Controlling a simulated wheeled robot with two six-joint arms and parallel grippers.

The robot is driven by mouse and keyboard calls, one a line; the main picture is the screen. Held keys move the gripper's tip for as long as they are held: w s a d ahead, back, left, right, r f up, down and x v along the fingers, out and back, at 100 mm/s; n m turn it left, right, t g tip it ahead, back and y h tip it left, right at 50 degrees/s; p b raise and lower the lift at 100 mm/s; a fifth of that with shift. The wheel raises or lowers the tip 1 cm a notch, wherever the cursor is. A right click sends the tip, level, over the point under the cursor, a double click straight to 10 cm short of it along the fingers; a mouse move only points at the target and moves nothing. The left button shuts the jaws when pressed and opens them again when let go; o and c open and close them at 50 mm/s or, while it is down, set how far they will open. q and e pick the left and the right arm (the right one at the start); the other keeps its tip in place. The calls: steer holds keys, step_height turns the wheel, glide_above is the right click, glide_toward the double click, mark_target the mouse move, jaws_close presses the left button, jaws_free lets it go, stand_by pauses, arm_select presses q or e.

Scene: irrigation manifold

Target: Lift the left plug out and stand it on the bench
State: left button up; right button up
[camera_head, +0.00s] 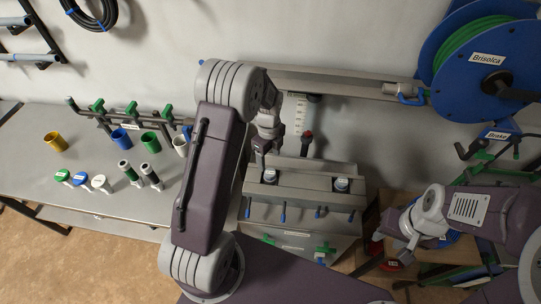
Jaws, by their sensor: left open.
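The grey manifold box (305,195) stands in the middle, below the wall rail. The left plug (269,177), with a white and blue top, sits in its upper face on the left. A similar right plug (341,184) sits further right. My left gripper (266,158) points down just above the left plug, open, with nothing seen between its fingers. Whether a finger touches the plug cannot be told. The grey bench (60,205) is on the left, partly hidden by my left arm. My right gripper (402,254) is at the right, away from the manifold; its jaws are unclear.
The bench holds a yellow cup (56,142), a blue cup (121,138), a green cup (149,140), several small capped pieces and two dark cylinders (140,175). A pipe rack with green valves (131,108) stands behind. A blue hose reel (480,60) hangs upper right.

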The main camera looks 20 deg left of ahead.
mark_target(270, 173)
arm_select(q)
step_height(270, 173, down, 9)
steer(key=shift+w+d+r+p, duration=0.1)
steer(key=shift+d+r+p, duration=0.05)
steer(key=shift+p, duration=0.6)
steer(key=shift+d, duration=0.1)
steer(key=shift+c, duration=0.4)
jaws_close()
steer(key=shift+r+p, duration=2.35)
steer(key=shift+r, duration=0.6)
step_height(270, 173, up, 3)
steer(key=shift+p, duration=1.2)
